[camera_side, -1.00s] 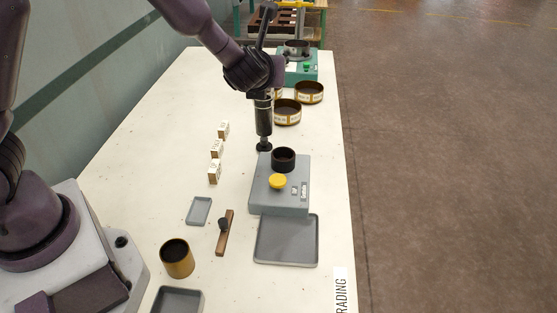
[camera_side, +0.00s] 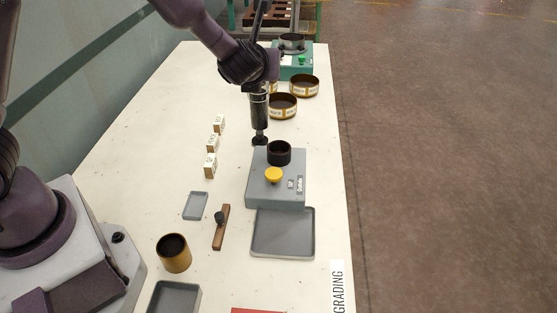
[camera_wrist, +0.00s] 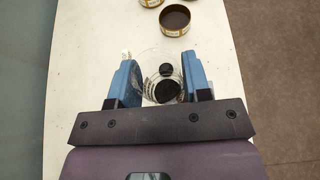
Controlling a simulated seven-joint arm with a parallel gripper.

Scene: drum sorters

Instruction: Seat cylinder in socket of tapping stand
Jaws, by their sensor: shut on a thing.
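My gripper (camera_wrist: 162,80) is shut on the cylinder (camera_wrist: 151,63), a clear tube between its blue fingers in the wrist view. In the side view the cylinder (camera_side: 259,110) hangs upright, looks dark, and ends in a black foot. The tapping stand (camera_side: 258,192) is a grey box with a black ring-shaped socket (camera_side: 279,153) on top and a yellow knob. The cylinder's foot is just left of and behind the socket, apart from it in the picture. Its exact height above the stand is hard to tell. The socket's inside is dark.
A grey tray (camera_side: 283,252) adjoins the stand's front. Several labelled blocks (camera_side: 213,143) stand to its left. A brown bar (camera_side: 221,228), a brass cup (camera_side: 174,254) and small trays lie nearer. Brass sieves (camera_side: 304,86) and a green machine (camera_side: 296,68) are behind.

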